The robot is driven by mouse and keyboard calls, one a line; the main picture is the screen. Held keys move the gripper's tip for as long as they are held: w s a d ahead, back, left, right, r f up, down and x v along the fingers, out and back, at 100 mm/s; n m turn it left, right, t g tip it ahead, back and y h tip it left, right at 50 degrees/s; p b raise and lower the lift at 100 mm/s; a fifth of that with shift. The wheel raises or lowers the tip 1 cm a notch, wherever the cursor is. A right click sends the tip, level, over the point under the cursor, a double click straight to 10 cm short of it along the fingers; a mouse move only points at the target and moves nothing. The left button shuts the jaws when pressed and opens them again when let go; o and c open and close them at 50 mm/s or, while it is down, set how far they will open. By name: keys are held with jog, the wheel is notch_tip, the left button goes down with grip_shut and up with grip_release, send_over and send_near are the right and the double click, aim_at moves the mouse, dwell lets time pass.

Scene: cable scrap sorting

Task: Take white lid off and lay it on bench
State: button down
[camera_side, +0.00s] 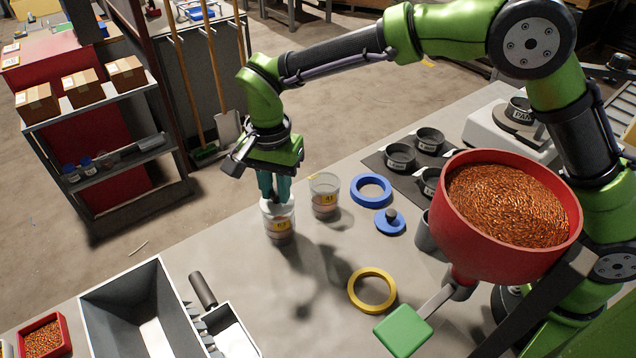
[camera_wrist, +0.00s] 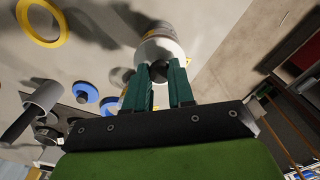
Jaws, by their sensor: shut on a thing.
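The white lid (camera_side: 277,209) is on top of a clear labelled jar (camera_side: 281,231) standing on the bench (camera_side: 235,262). In the wrist view the white lid (camera_wrist: 160,46) is pale and round, with a dark knob (camera_wrist: 157,74) between the fingers. My gripper (camera_side: 272,199) points down over the lid, its teal fingers shut on the knob. It also shows in the wrist view (camera_wrist: 159,68). The side view does not show any clear gap between lid and jar. The knob is hidden by the fingers there.
A second, open jar (camera_side: 324,197) stands close to the right. A blue ring (camera_side: 359,196), a blue lid (camera_side: 390,226) and a yellow ring (camera_side: 354,291) lie farther right. A grey bin (camera_side: 95,312) stands at the front left. Bench in front of the jar is clear.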

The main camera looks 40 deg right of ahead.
notch_tip(320, 180, up, 3)
jog(key=shift+f, duration=0.2)
jog(key=s+d, duration=0.8)
jog(key=s, duration=0.6)
jog(key=w+a+f+n, duration=0.1)
jog(key=w+a+n, duration=0.1)
jog(key=a, duration=0.7)
jog(key=w+a+f+n, duration=0.1)
jog(key=w+a+n, duration=0.15)
jog(key=a, duration=0.75)
jog(key=f, duration=0.9)
jog(key=shift+d+f, duration=0.15)
jog(key=shift+d, duration=0.1)
jog(key=shift+f, duration=0.2)
jog(key=c, duration=1)
grip_release()
jog(key=shift+o, duration=0.2)
jog(key=shift+r, duration=0.15)
